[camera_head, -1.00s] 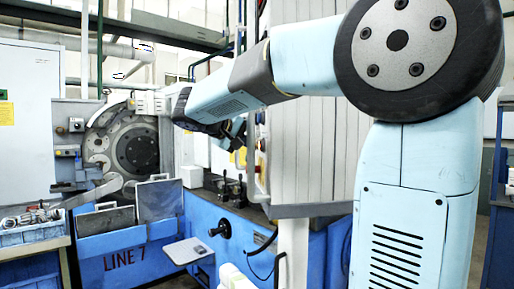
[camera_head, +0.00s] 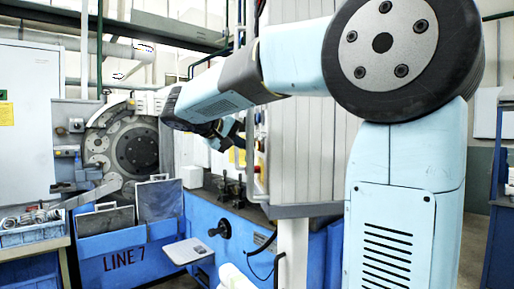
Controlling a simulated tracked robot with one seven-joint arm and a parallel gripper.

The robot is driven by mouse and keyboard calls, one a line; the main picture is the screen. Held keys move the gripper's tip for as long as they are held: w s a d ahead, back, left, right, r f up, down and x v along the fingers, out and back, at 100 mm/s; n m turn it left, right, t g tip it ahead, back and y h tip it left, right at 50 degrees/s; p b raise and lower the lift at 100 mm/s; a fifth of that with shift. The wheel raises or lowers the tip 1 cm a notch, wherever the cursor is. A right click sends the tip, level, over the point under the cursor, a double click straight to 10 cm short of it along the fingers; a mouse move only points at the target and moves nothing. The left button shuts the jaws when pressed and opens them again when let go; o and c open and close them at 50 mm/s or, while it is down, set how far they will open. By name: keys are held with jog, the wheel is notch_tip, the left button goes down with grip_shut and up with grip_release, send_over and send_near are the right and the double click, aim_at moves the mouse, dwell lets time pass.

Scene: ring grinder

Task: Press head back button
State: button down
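My arm reaches left across the upper middle of the head view toward the ring grinder (camera_head: 140,238), a blue machine marked LINE 7. My gripper (camera_head: 226,142) is at the far end of the arm, small and dark, partly hidden by my wrist; its fingers cannot be made out. It appears near a control panel beside the grey cabinet. A yellow patch (camera_head: 238,157) and a small red spot (camera_head: 261,145) show there. The head back button cannot be picked out at this size, and part of the panel lies behind my arm.
The round grinder head (camera_head: 136,150) stands at the left. Levers (camera_head: 228,188) and a black handwheel (camera_head: 222,229) sit on the machine front, above a white shelf (camera_head: 188,251). The grey cabinet (camera_head: 305,150) stands close behind my arm. A parts tray (camera_head: 30,234) is at far left.

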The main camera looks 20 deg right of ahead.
jog(key=a, duration=0.2)
jog(key=w+a, duration=0.1)
jog(key=a, duration=0.1)
jog(key=shift+a, duration=0.3)
dwell(0.7)
